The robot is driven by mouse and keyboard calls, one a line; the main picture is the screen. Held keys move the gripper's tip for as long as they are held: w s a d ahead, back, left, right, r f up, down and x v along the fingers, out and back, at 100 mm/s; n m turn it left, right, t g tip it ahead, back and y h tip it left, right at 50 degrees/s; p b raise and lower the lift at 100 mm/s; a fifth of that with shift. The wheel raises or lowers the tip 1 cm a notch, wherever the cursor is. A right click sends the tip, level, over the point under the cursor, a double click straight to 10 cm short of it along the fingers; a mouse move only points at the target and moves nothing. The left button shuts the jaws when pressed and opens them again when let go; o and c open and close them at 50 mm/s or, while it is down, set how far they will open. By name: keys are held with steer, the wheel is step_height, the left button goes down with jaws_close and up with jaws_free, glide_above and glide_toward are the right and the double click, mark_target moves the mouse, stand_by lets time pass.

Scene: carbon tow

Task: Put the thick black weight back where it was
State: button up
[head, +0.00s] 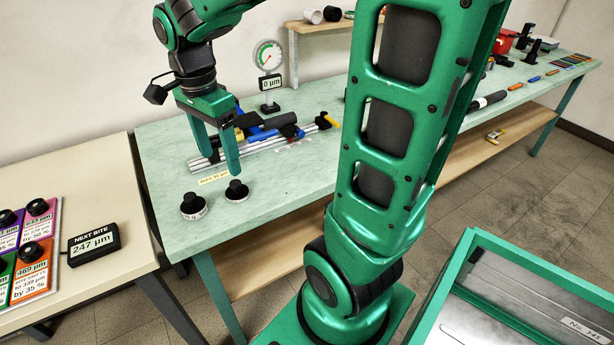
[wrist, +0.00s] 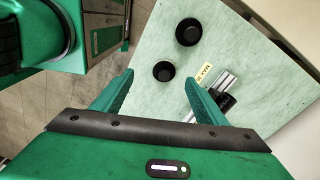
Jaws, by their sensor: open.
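Two black knobbed weights with pale marked bases stand on the near left part of the green table: a left one (head: 193,207) and a right one (head: 237,192). In the wrist view the left one (wrist: 188,32) looks wider than the right one (wrist: 163,71). I cannot tell for certain which is the thick one. My gripper (head: 218,166) is open and empty, pointing down above the table, just behind the two weights. In the wrist view its fingers (wrist: 158,82) are spread wide, with nothing between them.
A cream table (head: 95,170) at left holds coloured cards with black knobs (head: 33,252) and a "247 µm" display (head: 93,242). A rail fixture (head: 265,137) and dial gauge (head: 267,58) stand behind my gripper. A green-rimmed bin (head: 520,240) is at lower right.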

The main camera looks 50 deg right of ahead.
steer(key=s+d+f+n, duration=0.2)
steer(key=s+d+n, duration=0.3)
steer(key=s, duration=0.4)
steer(key=s+d+f+n, duration=0.1)
steer(key=s+d+n, duration=0.4)
steer(key=s, duration=0.4)
steer(key=shift+f+n+y, duration=0.35)
steer(key=shift+n+y, duration=0.05)
steer(key=shift+n, duration=0.3)
steer(key=shift+s, duration=0.1)
steer(key=shift+w+f, duration=0.25)
steer(key=shift+w, duration=0.35)
